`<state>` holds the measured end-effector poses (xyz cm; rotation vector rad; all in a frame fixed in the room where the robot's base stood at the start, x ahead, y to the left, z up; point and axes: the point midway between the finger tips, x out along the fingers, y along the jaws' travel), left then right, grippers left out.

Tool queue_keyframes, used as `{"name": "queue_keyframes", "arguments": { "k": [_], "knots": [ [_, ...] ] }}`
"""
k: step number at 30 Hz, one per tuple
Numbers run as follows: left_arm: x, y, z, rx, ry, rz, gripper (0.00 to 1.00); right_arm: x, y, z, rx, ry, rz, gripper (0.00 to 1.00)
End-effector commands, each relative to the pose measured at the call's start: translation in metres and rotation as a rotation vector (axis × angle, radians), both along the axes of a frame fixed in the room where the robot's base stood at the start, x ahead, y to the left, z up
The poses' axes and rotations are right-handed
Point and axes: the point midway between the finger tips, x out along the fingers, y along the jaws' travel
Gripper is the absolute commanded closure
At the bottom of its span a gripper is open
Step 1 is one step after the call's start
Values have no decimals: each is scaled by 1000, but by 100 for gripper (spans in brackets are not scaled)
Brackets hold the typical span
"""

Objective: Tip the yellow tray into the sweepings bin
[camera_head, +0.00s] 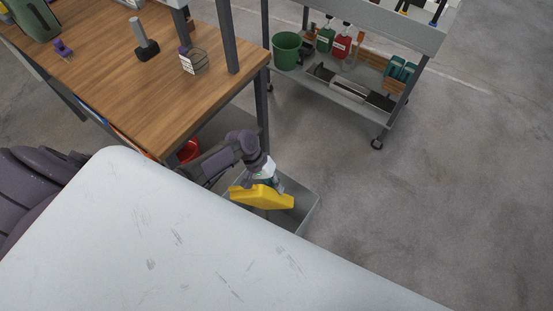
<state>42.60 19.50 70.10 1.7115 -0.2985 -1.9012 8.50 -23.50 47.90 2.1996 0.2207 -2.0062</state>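The yellow tray (262,197) is at the fingers of my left gripper (268,183), which comes in from the left. The gripper seems closed on the tray's far edge; the fingertips are partly hidden. The tray looks tilted, with a long yellow side facing me; I cannot see into it. It is over the grey open bin (307,212), which stands low by the workbench and appears to be the sweepings bin. The bin's near part is hidden by the pale foreground surface and the tray. My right gripper is not in view.
A grey wheeled cart (345,88) with a green bucket (286,50) and bottles stands behind. The floor (450,190) at right is clear.

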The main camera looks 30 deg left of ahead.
Motion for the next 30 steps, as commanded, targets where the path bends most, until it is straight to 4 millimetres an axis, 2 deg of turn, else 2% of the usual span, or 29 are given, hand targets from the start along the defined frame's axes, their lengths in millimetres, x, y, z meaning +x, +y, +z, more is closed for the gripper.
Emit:
{"name": "queue_keyframes", "arguments": {
  "k": [16,30],
  "knots": [
    [14,5,-4,-34,73,1,100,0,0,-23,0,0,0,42],
    [15,6,-2,-41,89,0,100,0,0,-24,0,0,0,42]
  ]
}}
